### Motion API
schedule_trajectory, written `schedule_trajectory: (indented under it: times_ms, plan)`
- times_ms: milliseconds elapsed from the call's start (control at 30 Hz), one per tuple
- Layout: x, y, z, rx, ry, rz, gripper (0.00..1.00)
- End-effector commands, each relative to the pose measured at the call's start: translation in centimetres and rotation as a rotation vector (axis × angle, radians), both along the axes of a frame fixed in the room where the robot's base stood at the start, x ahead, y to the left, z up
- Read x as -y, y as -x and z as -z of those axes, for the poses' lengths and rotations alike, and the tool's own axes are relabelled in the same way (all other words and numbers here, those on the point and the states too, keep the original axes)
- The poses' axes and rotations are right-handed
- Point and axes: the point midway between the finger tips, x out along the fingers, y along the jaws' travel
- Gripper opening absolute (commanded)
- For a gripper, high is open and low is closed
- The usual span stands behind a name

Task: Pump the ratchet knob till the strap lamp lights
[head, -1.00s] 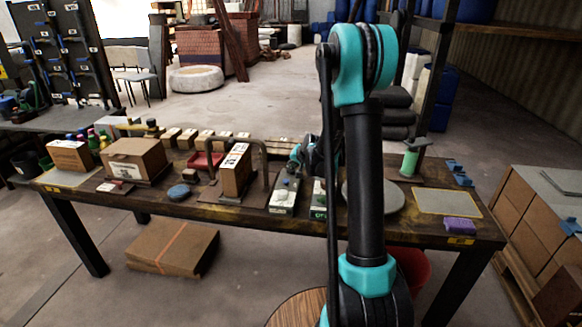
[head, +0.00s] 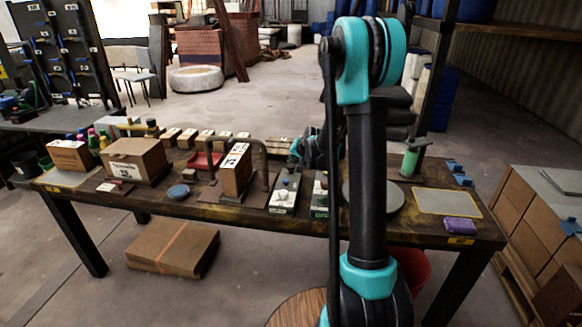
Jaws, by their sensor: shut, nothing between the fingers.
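A narrow control box (head: 283,204) with a white front stands at the front middle of the table. A pale round knob (head: 283,195) shows on it; I cannot tell for certain that this is the ratchet knob. To its left a tall carton (head: 236,171) stands under a brown arched frame (head: 265,165). I cannot make out a lit strap lamp. My gripper (head: 291,166) is small and dark, just behind and above the control box. It looks shut and empty. I cannot tell whether it touches anything. My arm hides part of the table to the right.
A second box with a green label (head: 320,205) stands to the right, partly behind my arm. A grey round plate (head: 390,197), a green spool (head: 410,162) and a purple block (head: 461,224) are farther right. Cartons (head: 135,158) and a blue disc (head: 178,191) are left.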

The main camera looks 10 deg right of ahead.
Motion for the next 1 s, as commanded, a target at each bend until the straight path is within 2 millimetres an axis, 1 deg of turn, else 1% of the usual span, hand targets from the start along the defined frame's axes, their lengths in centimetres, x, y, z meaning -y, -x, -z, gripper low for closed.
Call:
schedule_trajectory:
  times_ms: [100, 467, 1000]
  plan:
    - [0.0, 0.1, -0.5, 0.0, 0.0, 0.0, 0.0]
    - [0.0, 0.0, -0.7, 0.0, 0.0, 0.0, 0.0]
    - [0.0, 0.0, -5.2, 0.0, 0.0, 0.0, 0.0]
